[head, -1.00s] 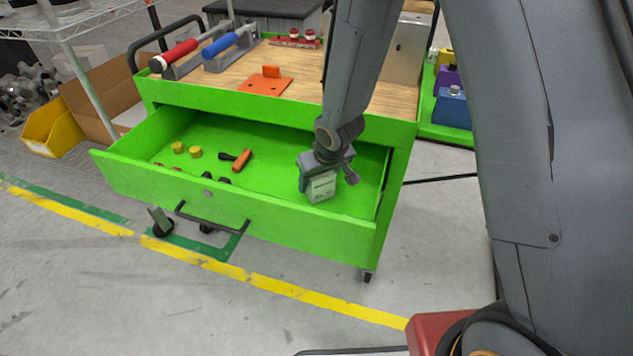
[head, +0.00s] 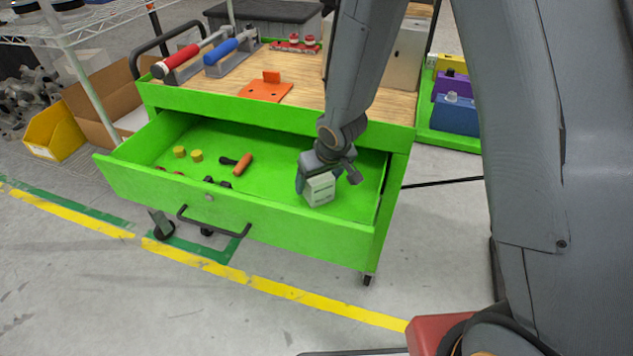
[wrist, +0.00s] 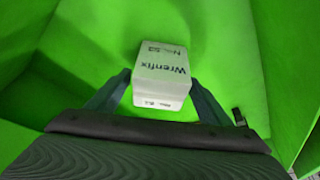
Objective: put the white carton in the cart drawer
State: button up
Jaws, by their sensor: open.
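The white carton (head: 320,190) is inside the open green cart drawer (head: 240,224), toward its right end. It also shows in the wrist view (wrist: 162,68), with dark print reading "Wrenfix" on its top. My gripper (head: 317,175) is low in the drawer, right at the carton. In the wrist view my gripper (wrist: 157,85) is open, with one finger on each side of the near part of the carton. The carton's underside is hidden, so I cannot tell whether it rests fully on the drawer floor.
The drawer's left part holds yellow round pieces (head: 188,154), an orange-handled tool (head: 242,164) and small dark and red items. The wooden cart top (head: 310,92) above bears an orange bracket (head: 265,88) and clamp tools. Drawer walls stand close around my gripper.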

jog(key=p+v, duration=0.5)
jog(key=v, duration=0.4)
jog(key=shift+r+p, duration=0.25)
jog(key=shift+p, duration=0.1)
jog(key=shift+d, duration=0.1)
jog(key=s+d+r+m+g+h, duration=0.1)
jog(key=s+d+r+m+h, duration=0.1)
jog(key=s+d+r, duration=0.5)
jog(key=s+d+r+m+g+h, duration=0.1)
jog(key=s+d+r+m, duration=0.25)
jog(key=d, duration=0.65)
jog(key=s+d+r+g+y, duration=0.1)
jog(key=s+r+g, duration=0.1)
jog(key=s, duration=0.7)
jog(key=shift+r+m, duration=0.35)
jog(key=shift+d, duration=0.1)
